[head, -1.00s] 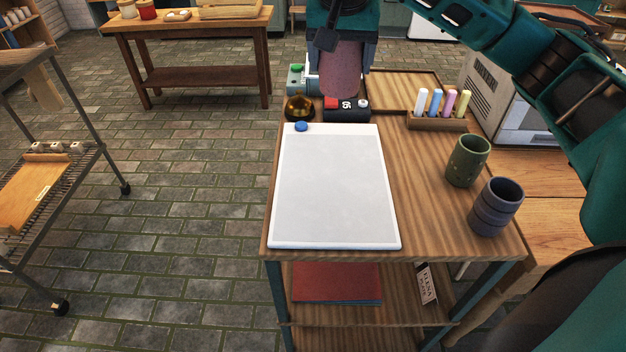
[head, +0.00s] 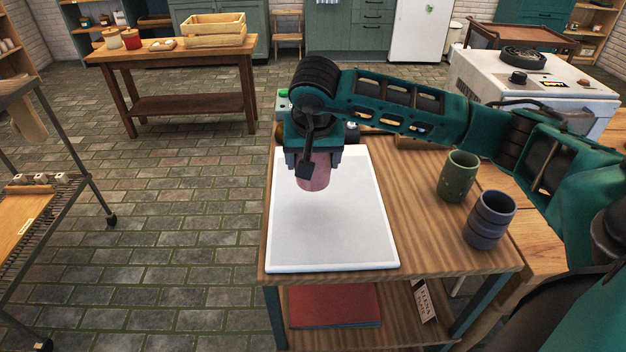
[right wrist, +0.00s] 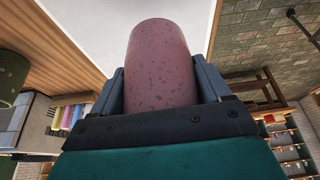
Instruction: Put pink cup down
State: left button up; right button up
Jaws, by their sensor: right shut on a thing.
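The pink cup (head: 314,173) is held by my right gripper (head: 313,166) over the back part of the white board (head: 330,235) on the wooden table. A soft shadow lies on the board below the cup, and the cup looks a little above the surface. In the right wrist view the speckled pink cup (right wrist: 161,65) sits between the two fingers of my right gripper (right wrist: 160,90), which touch its sides. The white board (right wrist: 185,22) shows beyond it. My left gripper is not in view.
A green cup (head: 457,177) and a blue-grey cup (head: 489,220) stand on the table's right side (head: 425,225). My right arm hides much of the table's back. The board's front and middle are bare. A wire cart stands at the left.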

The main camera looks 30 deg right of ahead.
aim_at(313, 180)
jog(key=shift+f, duration=0.6)
notch_tip(313, 180, down, 4)
jog(key=shift+f, duration=0.1)
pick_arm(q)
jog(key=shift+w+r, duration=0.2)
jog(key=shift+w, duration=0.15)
pick_arm(e)
jog(key=shift+f+b, duration=0.1)
jog(key=shift+b, duration=0.25)
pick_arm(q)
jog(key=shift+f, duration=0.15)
pick_arm(e)
jog(key=o, duration=1.3)
jog(key=shift+c, duration=0.2)
